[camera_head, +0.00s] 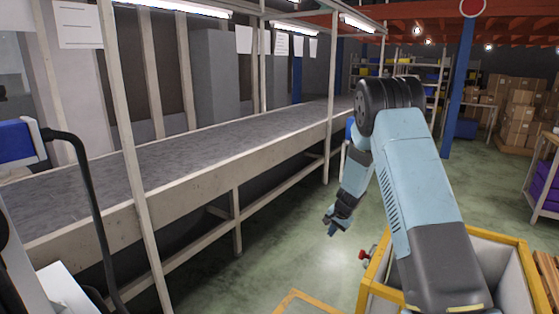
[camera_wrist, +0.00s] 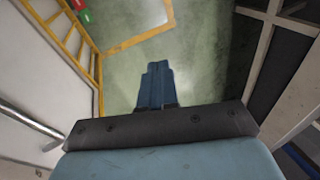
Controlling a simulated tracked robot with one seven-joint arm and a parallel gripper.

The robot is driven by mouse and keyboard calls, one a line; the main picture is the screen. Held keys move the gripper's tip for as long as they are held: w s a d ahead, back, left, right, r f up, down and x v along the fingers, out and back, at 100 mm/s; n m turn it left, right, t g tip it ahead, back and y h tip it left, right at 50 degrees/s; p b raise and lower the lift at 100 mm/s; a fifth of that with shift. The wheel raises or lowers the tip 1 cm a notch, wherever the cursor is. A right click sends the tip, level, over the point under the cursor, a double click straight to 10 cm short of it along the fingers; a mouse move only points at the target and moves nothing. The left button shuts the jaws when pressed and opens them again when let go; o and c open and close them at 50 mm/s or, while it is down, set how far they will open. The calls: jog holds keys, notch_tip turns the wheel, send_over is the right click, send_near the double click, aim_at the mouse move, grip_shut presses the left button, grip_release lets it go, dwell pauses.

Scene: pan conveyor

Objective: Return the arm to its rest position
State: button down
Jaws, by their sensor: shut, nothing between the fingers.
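My arm is light blue with dark joints and rises from the lower right of the head view, bending at the elbow in front of the far end of the conveyor. My gripper (camera_head: 332,229) hangs below the elbow over the green floor, to the right of the conveyor's legs, and points down. In the wrist view my gripper (camera_wrist: 155,72) shows its blue fingers close together, with nothing between them. It is apart from the conveyor and touches nothing that I can see.
A long grey conveyor (camera_head: 170,165) with a pale frame and posts runs along the left. A yellow-edged bin (camera_head: 374,276) stands at the lower right. Stacked cartons (camera_head: 517,118) and a blue post (camera_head: 459,95) are farther back. Open floor (camera_head: 275,262) lies beneath my gripper.

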jog(key=s+r+n, duration=0.1)
jog(key=s+r, duration=0.5)
jog(key=r, duration=0.4)
jog(key=s+r+n+t, duration=0.1)
jog(key=s+r+n, duration=0.1)
jog(key=s+r, duration=0.65)
jog(key=s+r+n, duration=0.1)
jog(key=s+r, duration=0.3)
jog(key=r, duration=0.8)
jog(key=s+d+r+n+h, duration=0.1)
jog(key=s+r+n, duration=0.1)
jog(key=s, duration=1.2)
jog(key=s+d+r+n+t+h, duration=0.1)
jog(key=s+r, duration=0.4)
jog(key=s, duration=1)
jog(key=shift+s+d+n, duration=0.15)
jog(key=shift+d+n, duration=0.2)
jog(key=shift+n, duration=0.15)
jog(key=shift+r, duration=0.1)
